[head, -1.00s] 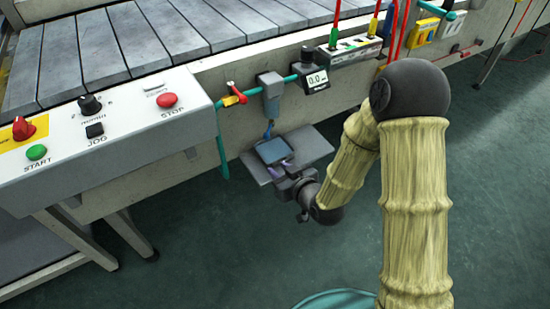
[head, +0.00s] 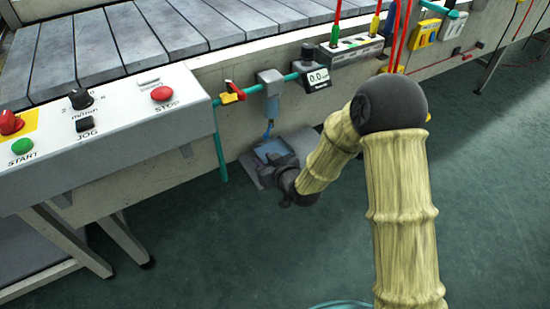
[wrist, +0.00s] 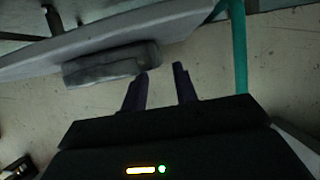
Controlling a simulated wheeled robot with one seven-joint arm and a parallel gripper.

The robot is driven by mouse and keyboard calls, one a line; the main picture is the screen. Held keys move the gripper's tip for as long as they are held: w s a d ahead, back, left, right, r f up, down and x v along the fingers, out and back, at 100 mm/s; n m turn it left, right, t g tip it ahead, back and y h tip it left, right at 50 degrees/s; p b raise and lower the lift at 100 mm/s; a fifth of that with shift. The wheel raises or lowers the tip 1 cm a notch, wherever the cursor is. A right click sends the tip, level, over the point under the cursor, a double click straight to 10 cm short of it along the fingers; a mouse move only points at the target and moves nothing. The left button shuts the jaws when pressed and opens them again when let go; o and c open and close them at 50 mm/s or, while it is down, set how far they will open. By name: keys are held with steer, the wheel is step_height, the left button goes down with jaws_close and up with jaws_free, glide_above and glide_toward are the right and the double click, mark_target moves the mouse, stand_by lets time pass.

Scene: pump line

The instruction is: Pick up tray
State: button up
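A small shallow tray with a blue inside (head: 272,149) sits low against the machine's side, below the hanging filter unit (head: 271,95). Grey plate-like surfaces (head: 252,168) show around it. My gripper's wrist is in front of its lower right side and hides part of it. The fingertips are hard to make out in the head view. In the wrist view, my gripper (wrist: 160,85) has its two dark fingers apart with nothing between them. They point toward the pale machine side. I cannot make out the tray in the wrist view.
The control box (head: 110,130) with buttons juts out at the left. A teal pipe (head: 220,145) hangs left of the tray and also shows in the wrist view (wrist: 238,45). A gauge (head: 315,78) is above right. The green floor (head: 220,240) in front is clear.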

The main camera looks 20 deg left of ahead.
steer(key=b+x, duration=0.1)
steer(key=x, duration=0.2)
steer(key=shift+f, duration=0.15)
jaws_close()
